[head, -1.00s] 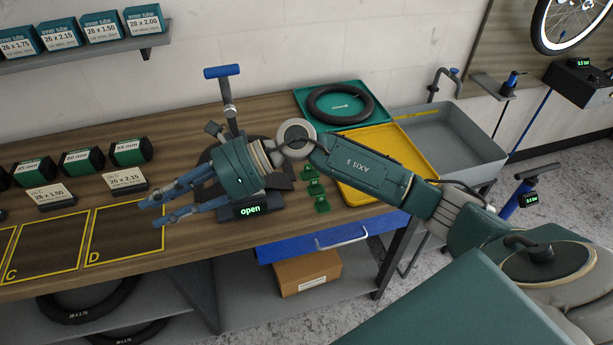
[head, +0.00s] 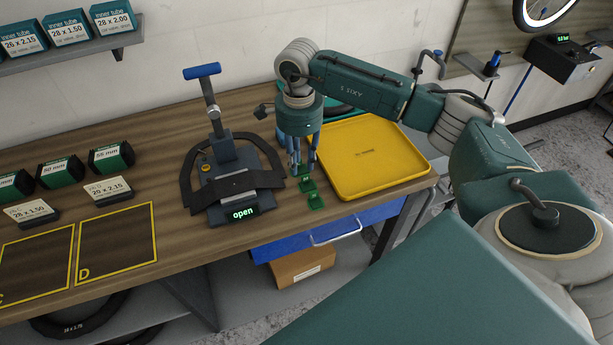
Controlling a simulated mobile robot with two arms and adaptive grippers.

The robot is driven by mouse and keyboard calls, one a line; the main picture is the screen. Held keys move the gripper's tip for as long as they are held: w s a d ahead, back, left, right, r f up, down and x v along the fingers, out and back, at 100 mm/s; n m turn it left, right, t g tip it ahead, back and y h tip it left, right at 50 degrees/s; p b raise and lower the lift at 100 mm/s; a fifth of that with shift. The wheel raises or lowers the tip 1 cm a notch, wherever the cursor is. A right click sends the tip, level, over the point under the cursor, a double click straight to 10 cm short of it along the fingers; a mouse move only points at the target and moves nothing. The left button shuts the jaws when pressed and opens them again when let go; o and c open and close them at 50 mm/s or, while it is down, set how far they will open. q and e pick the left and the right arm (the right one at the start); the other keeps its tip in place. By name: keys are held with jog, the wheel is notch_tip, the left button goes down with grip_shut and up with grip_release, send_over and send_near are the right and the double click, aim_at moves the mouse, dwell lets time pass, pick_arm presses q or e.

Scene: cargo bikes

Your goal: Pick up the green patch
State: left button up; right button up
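Small green patches lie in a row on the wooden bench, between the black clamp press and the yellow tray. The front patch (head: 316,201) is near the bench's front edge. Another patch (head: 306,185) lies just behind it, and the back one is largely hidden by my fingers. My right gripper (head: 304,171) points straight down above the back of this row. Its blue fingers look apart, with nothing seen held between them. Whether the tips touch a patch cannot be told. My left gripper is not in view.
The press (head: 221,150) stands left of the gripper, a dark tube piece across it and its display reading "open". The yellow tray (head: 370,155) is close on the right. My arm largely hides the green tray behind. Marked square D (head: 116,241) is empty.

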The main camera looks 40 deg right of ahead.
aim_at(307, 183)
jog(key=f, duration=0.1)
jog(key=f+p, duration=0.1)
jog(key=f, duration=0.1)
jog(key=f+p, duration=0.1)
jog(key=shift+s+a+f, duration=0.1)
jog(key=shift+s+f, duration=0.1)
jog(key=shift+s, duration=0.2)
jog(key=shift+f, duration=0.35)
grip_shut()
